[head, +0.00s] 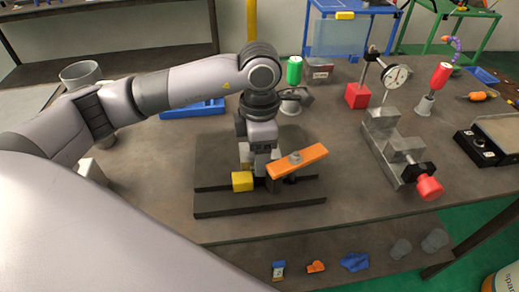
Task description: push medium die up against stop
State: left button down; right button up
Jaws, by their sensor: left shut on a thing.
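My left gripper (258,172) points down over the dark fixture (225,206) near the middle of the bench. It is shut on a small grey block (261,164), mostly hidden between the fingers; I cannot tell for sure that this is the medium die. A yellow block (242,181) sits low at the left of the fingers. An orange bar (308,157) with a grey nut on it lies slanted just right of the gripper. I cannot tell which part is the stop, or whether the held block touches it. My right gripper is not in view.
A grey stepped metal block (384,135) with a red knob (429,188) stands to the right. Behind are a blue tray (192,110), a green can (294,70), a red block (357,95) and a dial gauge (397,76).

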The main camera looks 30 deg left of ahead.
pick_arm(q)
jog(key=shift+s+d, duration=0.25)
dwell(0.5)
jog(key=shift+c, duration=0.7)
grip_release()
notch_tip(320, 180, up, 7)
jog(key=shift+r+b, duration=0.1)
jog(key=shift+b, duration=0.4)
jog(key=shift+s, duration=0.15)
